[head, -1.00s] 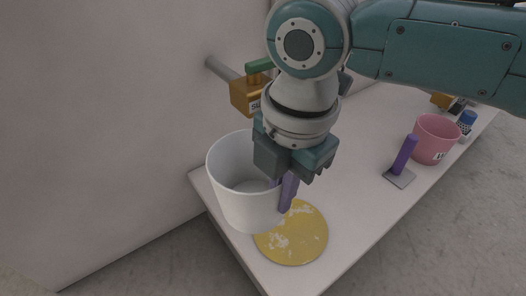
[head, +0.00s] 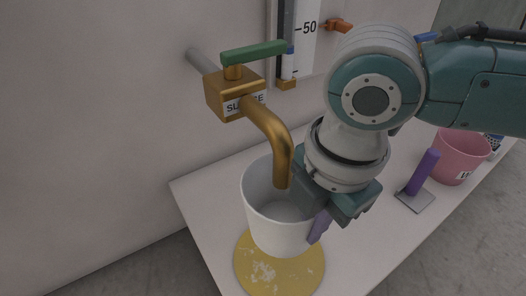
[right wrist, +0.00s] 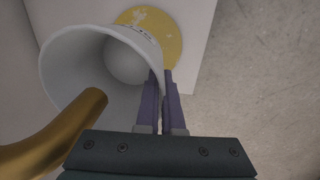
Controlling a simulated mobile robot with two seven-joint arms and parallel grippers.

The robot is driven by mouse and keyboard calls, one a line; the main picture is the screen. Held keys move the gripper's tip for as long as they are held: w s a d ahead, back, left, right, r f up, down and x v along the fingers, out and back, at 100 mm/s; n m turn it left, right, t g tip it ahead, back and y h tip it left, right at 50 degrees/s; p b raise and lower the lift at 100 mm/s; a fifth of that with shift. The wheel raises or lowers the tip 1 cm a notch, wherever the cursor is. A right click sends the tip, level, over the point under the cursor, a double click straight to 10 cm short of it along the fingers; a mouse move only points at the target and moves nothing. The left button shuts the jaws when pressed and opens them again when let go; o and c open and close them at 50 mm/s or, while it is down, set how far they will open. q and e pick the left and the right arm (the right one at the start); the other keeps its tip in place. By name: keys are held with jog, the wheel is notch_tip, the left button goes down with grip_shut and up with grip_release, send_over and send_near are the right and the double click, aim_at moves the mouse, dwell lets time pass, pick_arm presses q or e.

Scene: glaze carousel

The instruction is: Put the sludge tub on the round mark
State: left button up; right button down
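The sludge tub (head: 262,228), a white open bucket, looks empty inside. My right gripper (head: 320,226) is shut on the right side of its wall. In the right wrist view the purple fingers (right wrist: 165,95) pinch the wall of the tub (right wrist: 60,75) at its rim. The round mark (head: 255,275) is a worn yellow disc at the near end of the counter, and it also shows in the right wrist view (right wrist: 168,38). The tub covers the far part of the mark in the head view; whether its base touches cannot be told. My left gripper is out of view.
A brass tap (head: 268,125) with a green lever (head: 253,52) sticks out from the wall, its spout close over the tub. A purple-handled tool (head: 420,175) and a pink tub (head: 460,155) stand farther right on the white counter (head: 205,205).

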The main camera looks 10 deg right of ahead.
jog(key=f+b, duration=0.2)
jog(key=f, duration=0.1)
jog(key=f+b, duration=0.2)
jog(key=f, duration=0.1)
jog(key=f+b, duration=0.3)
jog(key=shift+s+a+f, duration=0.2)
jog(key=shift+s+f, duration=0.05)
jog(key=shift+f, duration=0.15)
jog(key=shift+s+r, duration=0.1)
jog(key=shift+r, duration=0.05)
jog(key=c, duration=1.5)
grip_release()
jog(key=shift+d, duration=0.1)
jog(key=o, duration=0.4)
jog(key=shift+o, duration=0.2)
